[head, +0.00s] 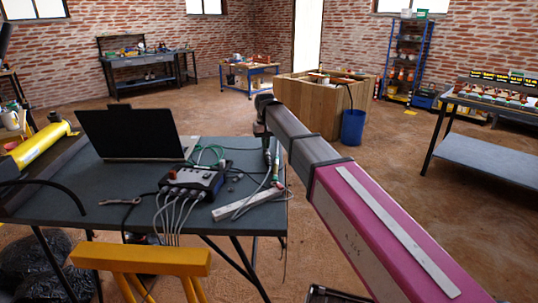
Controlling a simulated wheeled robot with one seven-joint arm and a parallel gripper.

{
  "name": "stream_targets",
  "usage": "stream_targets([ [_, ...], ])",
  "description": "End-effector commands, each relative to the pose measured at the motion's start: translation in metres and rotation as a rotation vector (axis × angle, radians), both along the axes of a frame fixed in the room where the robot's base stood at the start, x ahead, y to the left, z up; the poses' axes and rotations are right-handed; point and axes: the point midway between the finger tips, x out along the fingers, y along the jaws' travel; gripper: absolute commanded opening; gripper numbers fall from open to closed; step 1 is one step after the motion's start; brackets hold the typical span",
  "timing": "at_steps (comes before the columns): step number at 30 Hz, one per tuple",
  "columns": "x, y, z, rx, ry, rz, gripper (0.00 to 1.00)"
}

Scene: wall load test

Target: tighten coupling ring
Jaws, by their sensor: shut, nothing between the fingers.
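My arm reaches in from the lower right, and its far end bends down over the right edge of the dark table (120,212). My gripper (268,153) is small there, pointing down, shut and empty. Just below it, a slim fitting with red, green and pale parts (277,180) lies by the table's right edge, with cables beside it. I cannot tell whether the gripper touches it. I cannot make out the coupling ring for certain at this size.
On the table are a black laptop (130,136), a cable box (193,181), a grey bar (232,205) and a wrench (120,201). A yellow cylinder (40,144) is at left. A yellow trestle (140,260) stands in front. A wooden crate (305,108) and blue bin (353,127) stand beyond.

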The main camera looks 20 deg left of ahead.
Motion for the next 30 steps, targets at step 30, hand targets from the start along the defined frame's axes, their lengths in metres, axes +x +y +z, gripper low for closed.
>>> stream_targets([
  [30, 0.000, 0.000, -0.013, 0.000, 0.000, 0.000, 0.00],
])
